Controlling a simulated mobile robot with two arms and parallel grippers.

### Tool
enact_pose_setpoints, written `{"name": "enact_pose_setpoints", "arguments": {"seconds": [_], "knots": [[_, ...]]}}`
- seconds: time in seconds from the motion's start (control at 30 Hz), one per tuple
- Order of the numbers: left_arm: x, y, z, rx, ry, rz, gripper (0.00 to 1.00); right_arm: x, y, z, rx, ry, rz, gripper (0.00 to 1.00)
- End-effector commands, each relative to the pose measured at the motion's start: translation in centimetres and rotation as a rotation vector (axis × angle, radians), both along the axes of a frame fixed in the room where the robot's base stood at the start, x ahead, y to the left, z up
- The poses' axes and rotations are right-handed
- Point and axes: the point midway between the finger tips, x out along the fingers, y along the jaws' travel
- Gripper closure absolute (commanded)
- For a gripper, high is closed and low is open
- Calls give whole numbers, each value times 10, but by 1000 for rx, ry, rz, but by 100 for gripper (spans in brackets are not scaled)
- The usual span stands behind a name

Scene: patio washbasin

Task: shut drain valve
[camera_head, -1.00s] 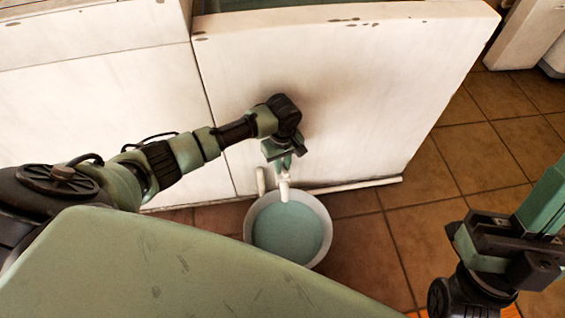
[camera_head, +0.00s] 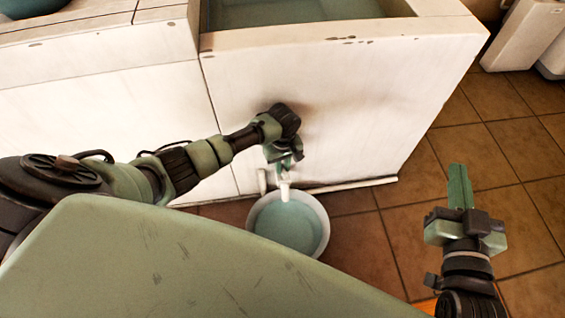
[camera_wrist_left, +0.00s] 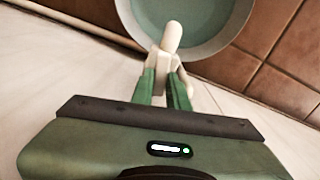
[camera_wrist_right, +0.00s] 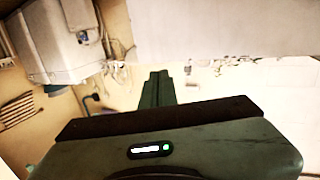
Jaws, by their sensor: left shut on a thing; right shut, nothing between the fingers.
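The drain valve (camera_head: 284,189) is a white fitting with a short spout, low on the white basin wall above a bucket. In the left wrist view the valve (camera_wrist_left: 171,40) sits at the ends of the green fingers. My left gripper (camera_head: 283,168) is shut on the valve's handle; the fingers hide most of the handle, so its angle is unclear. It also shows in the left wrist view (camera_wrist_left: 165,83). My right gripper (camera_head: 460,185) is shut and empty, fingers up, over the floor at the right. Its closed fingers show in the right wrist view (camera_wrist_right: 157,88).
A round pale bucket (camera_head: 325,232) with greenish water stands under the spout. A white pipe (camera_head: 350,186) runs along the wall's foot. The basin (camera_head: 430,27) holds water at the top. Tiled floor (camera_head: 395,225) is open between bucket and right gripper.

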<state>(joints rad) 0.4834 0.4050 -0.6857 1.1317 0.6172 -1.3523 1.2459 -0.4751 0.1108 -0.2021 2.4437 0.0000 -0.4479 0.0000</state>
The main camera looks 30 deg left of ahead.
Motion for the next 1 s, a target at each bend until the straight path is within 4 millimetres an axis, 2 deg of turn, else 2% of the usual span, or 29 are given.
{"name": "enact_pose_setpoints", "arguments": {"seconds": [0.03, 0.27, 0.47, 0.6, 0.8, 1.0], "knots": [[12, -4, 11, -9, -32, -3, 100, -2, -3, -7, -15, 58, -4, 100], [9, -5, 10, -9, -28, -24, 100, -23, -15, -57, -83, 334, -22, 100], [5, -6, 9, -9, -23, -51, 100, -54, -29, -94, -138, 575, -39, 100], [2, -8, 8, -11, -19, -78, 100, -83, -40, -115, -175, 744, -50, 100], [0, -10, 6, -13, -13, -164, 100, -129, -55, -138, -224, 977, -68, 100], [-2, -10, 4, -13, -10, -229, 100, -161, -64, -148, -251, 1120, -77, 100]]}}
